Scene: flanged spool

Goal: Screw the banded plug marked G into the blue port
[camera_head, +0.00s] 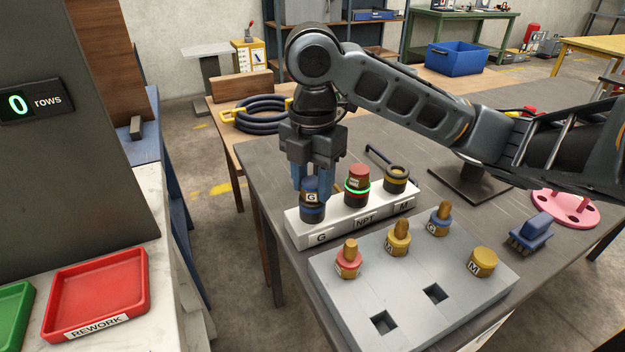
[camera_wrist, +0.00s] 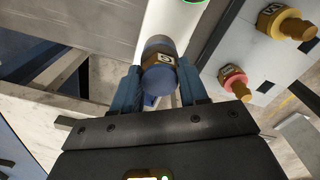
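A plug marked G (camera_head: 311,197) is at my gripper's fingertips over the blue-banded port (camera_head: 313,214), at the G end of the white block (camera_head: 338,228). Plug and port line up and look upright; the threads and how deep the plug sits are hidden. My gripper (camera_head: 311,186) points down with a finger on each side of the plug, and no gap shows. In the wrist view the plug (camera_wrist: 165,60), with blue and brass parts, lies between the fingertips (camera_wrist: 160,82). Another G plug with blue on it (camera_head: 438,222) stands on the grey tray (camera_head: 340,292).
A red-topped port with a lit green ring (camera_head: 357,187) and a dark port (camera_head: 396,180) stand close by on the block. A blue brush-like object (camera_head: 530,234) lies right.

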